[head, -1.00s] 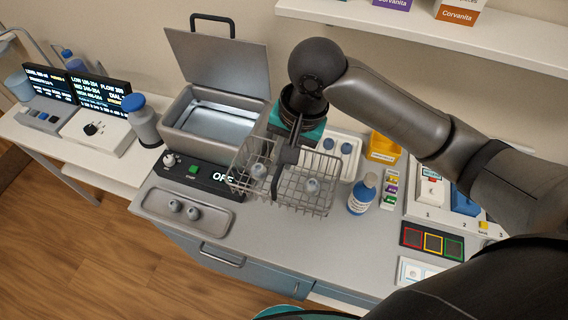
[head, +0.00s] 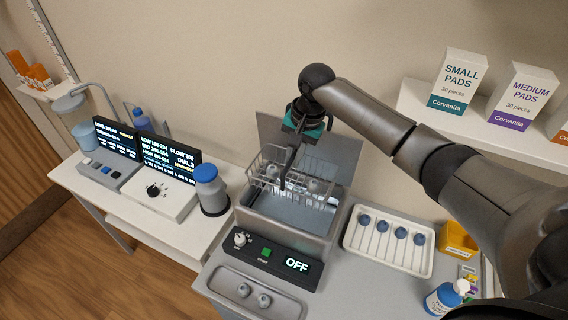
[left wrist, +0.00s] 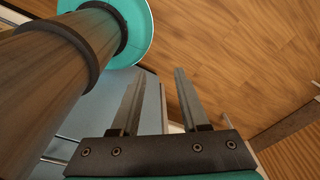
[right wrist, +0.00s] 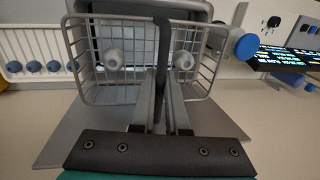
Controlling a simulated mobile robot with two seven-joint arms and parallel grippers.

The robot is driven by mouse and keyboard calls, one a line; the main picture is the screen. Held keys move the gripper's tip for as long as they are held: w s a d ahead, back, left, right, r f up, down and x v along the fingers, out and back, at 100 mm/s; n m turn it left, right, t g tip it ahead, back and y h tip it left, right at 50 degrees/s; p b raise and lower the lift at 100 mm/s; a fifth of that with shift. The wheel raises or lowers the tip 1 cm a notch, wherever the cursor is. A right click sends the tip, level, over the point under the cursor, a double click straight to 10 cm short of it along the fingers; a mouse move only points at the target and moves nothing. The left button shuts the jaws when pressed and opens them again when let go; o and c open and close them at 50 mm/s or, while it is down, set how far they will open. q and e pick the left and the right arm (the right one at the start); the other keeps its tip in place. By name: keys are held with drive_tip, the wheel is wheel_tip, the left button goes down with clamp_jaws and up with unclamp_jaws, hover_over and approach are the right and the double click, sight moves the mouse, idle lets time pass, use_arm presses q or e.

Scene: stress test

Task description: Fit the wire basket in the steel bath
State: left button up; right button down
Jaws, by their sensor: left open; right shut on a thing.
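The wire basket (head: 268,183) hangs from my right gripper (head: 291,150) over the steel bath (head: 285,231) in the head view. The bath's bright inside shows below the basket's mesh; I cannot tell whether the basket's bottom is below the rim. In the right wrist view my right gripper (right wrist: 162,98) is shut on the basket's dark upright handle (right wrist: 163,60). Two pale round pieces (right wrist: 113,60) sit in the basket (right wrist: 88,62), one on each side of the handle. My left gripper (left wrist: 152,98) is open and empty in the left wrist view, away from the bath.
The bath's lid (head: 345,160) stands open behind the basket. A control panel reading OFF (head: 265,262) is in front. A white rack with blue-capped pieces (head: 388,241) is at the right. A blue-capped bottle (head: 211,190) stands at the left.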

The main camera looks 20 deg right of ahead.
sight(294, 182)
drive_tip(key=shift+w, duration=0.15)
drive_tip(key=shift+d+f, duration=0.1)
drive_tip(key=shift+f, duration=0.85)
wheel_tip(294, 182, down, 2)
drive_tip(key=shift+f+b, duration=0.25)
drive_tip(key=shift+b, duration=1)
drive_tip(key=shift+f+b, duration=0.45)
drive_tip(key=shift+b, duration=0.2)
use_arm(q)
drive_tip(key=f, duration=0.3)
drive_tip(key=shift+s+d+f, duration=0.3)
drive_tip(key=shift+f, duration=0.1)
drive_tip(key=shift+w, duration=0.1)
drive_tip(key=shift+r, duration=0.3)
use_arm(e)
drive_tip(key=shift+f, duration=0.9)
use_arm(q)
drive_tip(key=shift+p, duration=0.35)
use_arm(e)
drive_tip(key=shift+f, duration=2.1)
idle(0.4)
